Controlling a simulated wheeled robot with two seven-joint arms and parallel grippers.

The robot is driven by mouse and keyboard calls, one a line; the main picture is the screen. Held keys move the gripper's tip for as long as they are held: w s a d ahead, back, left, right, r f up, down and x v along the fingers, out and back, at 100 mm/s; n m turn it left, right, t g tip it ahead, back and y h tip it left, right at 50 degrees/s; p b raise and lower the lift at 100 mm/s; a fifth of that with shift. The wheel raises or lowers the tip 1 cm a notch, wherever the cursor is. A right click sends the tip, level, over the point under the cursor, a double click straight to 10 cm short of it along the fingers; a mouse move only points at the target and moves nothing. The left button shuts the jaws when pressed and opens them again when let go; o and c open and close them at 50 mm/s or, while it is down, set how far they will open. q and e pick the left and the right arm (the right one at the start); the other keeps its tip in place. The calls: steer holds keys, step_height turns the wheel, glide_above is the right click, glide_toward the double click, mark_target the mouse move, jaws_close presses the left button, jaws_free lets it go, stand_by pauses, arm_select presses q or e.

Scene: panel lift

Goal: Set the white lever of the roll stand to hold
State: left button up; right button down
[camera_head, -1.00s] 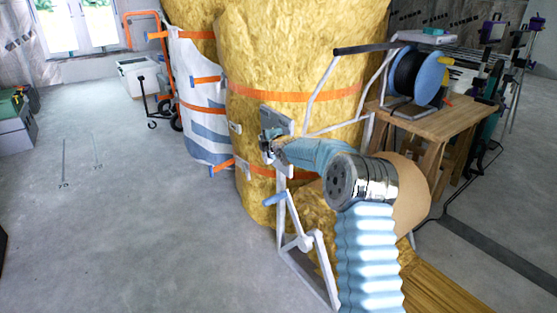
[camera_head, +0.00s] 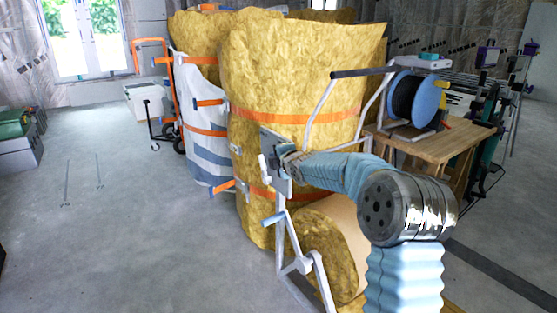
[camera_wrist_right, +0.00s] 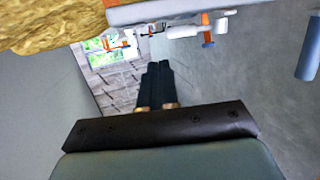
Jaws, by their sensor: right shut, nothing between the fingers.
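The roll stand (camera_head: 281,222) is a light grey tube frame in front of the yellow insulation, with a grey plate (camera_head: 272,144) on its upright. The white lever (camera_head: 264,168) shows at the left edge of this plate, its long side roughly upright. In the right wrist view a white rounded piece (camera_wrist_right: 184,31), which looks like the lever, lies ahead and to the right of my fingertips. My right gripper (camera_wrist_right: 158,68) is shut and empty, apart from that white piece. In the head view its fingers are largely hidden beside the plate. My left gripper is out of view.
A blue-gripped crank (camera_head: 273,218) sits lower on the stand; a blue bar (camera_wrist_right: 309,45) is at the right wrist view's edge. Tall insulation rolls (camera_head: 300,70) stand behind. A wooden table (camera_head: 440,148) with a blue reel (camera_head: 416,98) is at right.

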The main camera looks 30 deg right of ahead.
steer(key=shift+r+v, duration=0.2)
steer(key=shift+v, duration=0.75)
steer(key=s+a+f+m+g+y+p, duration=0.1)
steer(key=s+a+f+m+g, duration=0.2)
steer(key=a+f, duration=0.5)
steer(key=s+a+f+m+g+y+p, duration=0.2)
steer(key=s+a+f+m, duration=0.15)
steer(key=f, duration=0.85)
steer(key=s+a+f+m+g+y+p, duration=0.1)
steer(key=s+a+f+m+g, duration=0.15)
steer(key=s+a+f, duration=0.55)
steer(key=s+a+f+m+g+y+p, duration=0.1)
steer(key=s+a+f+m+g, duration=0.2)
steer(key=s, duration=0.8)
steer(key=s+a+f+m+g+y+p, duration=0.1)
steer(key=s+a+f+m+g, duration=0.2)
steer(key=s+a+f+m, duration=0.4)
steer(key=s+f, duration=0.3)
steer(key=s, duration=0.2)
steer(key=shift+f, duration=0.15)
